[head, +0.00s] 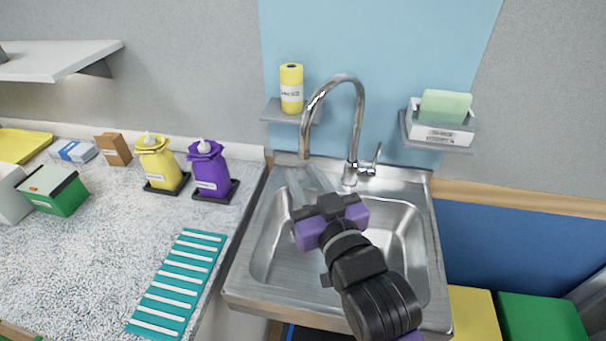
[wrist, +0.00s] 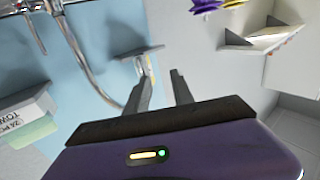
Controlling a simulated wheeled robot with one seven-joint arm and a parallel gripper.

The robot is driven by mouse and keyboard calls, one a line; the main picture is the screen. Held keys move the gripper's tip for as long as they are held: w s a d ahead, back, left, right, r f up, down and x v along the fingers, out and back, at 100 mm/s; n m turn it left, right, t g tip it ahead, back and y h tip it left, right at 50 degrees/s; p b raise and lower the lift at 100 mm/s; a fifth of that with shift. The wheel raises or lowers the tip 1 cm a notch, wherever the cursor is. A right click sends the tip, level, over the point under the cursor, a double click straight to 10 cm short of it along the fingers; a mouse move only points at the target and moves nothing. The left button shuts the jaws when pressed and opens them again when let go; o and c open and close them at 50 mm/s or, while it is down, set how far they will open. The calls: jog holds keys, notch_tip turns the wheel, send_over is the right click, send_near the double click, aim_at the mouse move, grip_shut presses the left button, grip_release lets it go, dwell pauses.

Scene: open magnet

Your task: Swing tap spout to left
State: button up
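The chrome tap (head: 357,125) stands at the back of the sink. Its spout (head: 318,97) arches up and over to the left, with its end hanging over the sink's back left part. The tap also shows in the wrist view (wrist: 85,55), curving in behind one finger. My gripper (head: 307,178) is over the basin, its pale fingers just below the spout's end in the head view. In the wrist view my gripper (wrist: 160,80) is open, with a gap between the fingers. I cannot tell whether the spout's end lies between them or is touched.
A small shelf (head: 272,112) with a yellow roll (head: 291,90) is left of the spout. Another shelf (head: 436,147) with a white box (head: 440,134) is at right. Purple (head: 210,172) and yellow (head: 158,165) bottles stand on the left counter. The basin (head: 408,240) is clear besides my arm.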

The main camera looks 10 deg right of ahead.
jog(key=d, duration=0.3)
jog(key=d+f+m+h, duration=0.1)
jog(key=d, duration=0.1)
jog(key=d+m+h, duration=0.1)
jog(key=d, duration=0.2)
jog(key=shift+d+f+b, duration=0.2)
jog(key=shift+d+b, duration=0.15)
grip_shut()
jog(key=s+d+f+m, duration=0.1)
jog(key=s+d+m, duration=0.1)
jog(key=d+m, duration=0.25)
jog(key=m+g+y, duration=0.1)
jog(key=m+y, duration=0.5)
jog(key=m, duration=0.3)
send_near(307, 148)
jog(key=p+x, duration=0.3)
jog(key=x, duration=0.4)
